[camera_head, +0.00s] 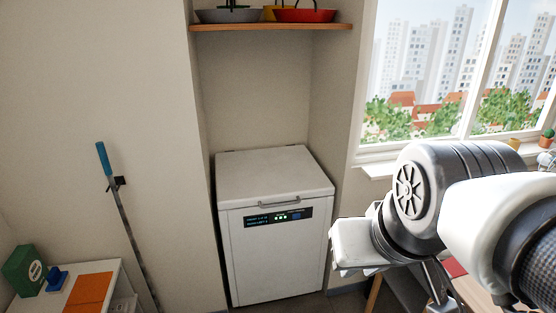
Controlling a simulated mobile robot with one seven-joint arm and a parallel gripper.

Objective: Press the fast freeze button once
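A white chest freezer (276,256) stands in a wall niche in the middle of the head view, its lid (275,177) shut. A dark control panel (278,217) on its upper front has small lit text, several green-white indicators and a small blue square (296,216) near its right end. The blue square may be the fast freeze button; its label is too small to read. My arm fills the right side. My gripper (437,288) shows only partly below the arm's end, right of the freezer and apart from it. Its fingertips are not clear.
A shelf (270,25) with pans hangs above the freezer. A blue-handled pole (104,160) leans on the left wall beside a white surface with a green box (24,270) and an orange sheet (88,292). A window (450,80) is at the right. The freezer's front is unobstructed.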

